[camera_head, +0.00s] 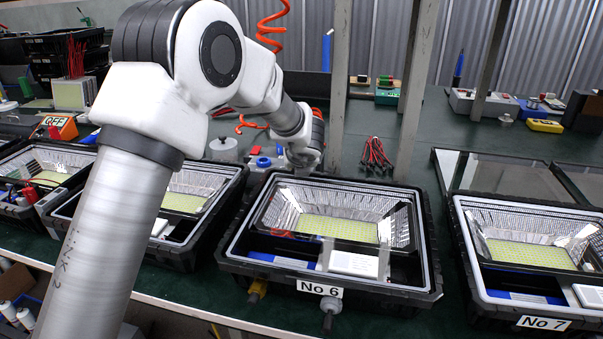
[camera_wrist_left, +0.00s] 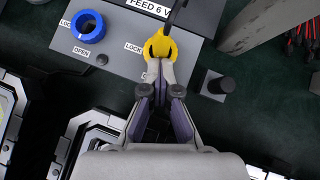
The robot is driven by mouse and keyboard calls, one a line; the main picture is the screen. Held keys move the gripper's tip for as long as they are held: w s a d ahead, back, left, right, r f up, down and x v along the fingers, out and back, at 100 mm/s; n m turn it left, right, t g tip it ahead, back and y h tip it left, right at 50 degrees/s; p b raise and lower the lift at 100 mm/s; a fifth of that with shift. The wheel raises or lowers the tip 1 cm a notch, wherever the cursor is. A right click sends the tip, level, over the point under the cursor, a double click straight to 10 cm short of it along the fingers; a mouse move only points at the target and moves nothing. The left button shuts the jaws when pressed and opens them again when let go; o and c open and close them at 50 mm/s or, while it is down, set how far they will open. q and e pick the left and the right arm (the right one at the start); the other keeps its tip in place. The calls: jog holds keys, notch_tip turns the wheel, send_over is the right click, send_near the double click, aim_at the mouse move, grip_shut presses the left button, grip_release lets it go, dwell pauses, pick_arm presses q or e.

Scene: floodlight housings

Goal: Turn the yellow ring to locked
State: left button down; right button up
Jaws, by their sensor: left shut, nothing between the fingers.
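The yellow ring (camera_wrist_left: 157,45) shows in the left wrist view on a grey panel (camera_wrist_left: 118,62), with a black cable rising from it. A partly covered label reading "LOCK" lies just left of it. My left gripper (camera_wrist_left: 160,66) is shut and empty, its fingertips at the near edge of the yellow ring; I cannot tell whether they touch. In the head view my left arm reaches over the bench, and its wrist (camera_head: 303,150) is behind the No 6 housing. The yellow ring cannot be made out there. My right gripper is not in view.
A blue ring (camera_wrist_left: 88,26) with an "OPEN" label sits left on the same panel. A dark knob (camera_wrist_left: 217,84) stands to the right. Red leads (camera_head: 375,155) lie behind the No 6 housing (camera_head: 395,290). The No 7 housing (camera_head: 470,270) stands to its right.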

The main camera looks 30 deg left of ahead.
pick_arm(q)
jog(key=shift+s+a+f+m+t+h+b, duration=0.2)
jog(key=shift+a+m+t+h+b, duration=0.15)
jog(key=shift+m+h, duration=0.45)
jog(key=shift+a+r+m+t, duration=0.15)
jog(key=shift+m+t, duration=0.1)
jog(key=shift+m, duration=0.35)
jog(key=shift+s+a+m+h+p, duration=0.15)
jog(key=shift+m+h+p, duration=0.1)
jog(key=shift+m+h, duration=0.2)
jog(key=shift+w+a+m+h+p, duration=0.1)
jog(key=shift+m+h+p, duration=0.1)
jog(key=shift+m+h, duration=0.2)
jog(key=m+h+p, duration=0.1)
jog(key=m+p, duration=0.1)
jog(key=p, duration=0.2)
jog(key=a+m+h+p, duration=0.1)
jog(key=m+h+p, duration=0.1)
jog(key=m+p, duration=0.1)
jog(key=a+m+h+p, duration=0.1)
jog(key=m+h+p, duration=0.1)
jog(key=p, duration=0.3)
jog(key=shift+r+h, duration=0.25)
jog(key=shift+a+f+m+g+h+p, duration=0.2)
jog(key=shift+m+g+h+p, duration=0.15)
jog(key=shift+m+p, duration=0.35)
jog(key=shift+f, duration=0.1)
jog(key=c, duration=1.9)
grip_release()
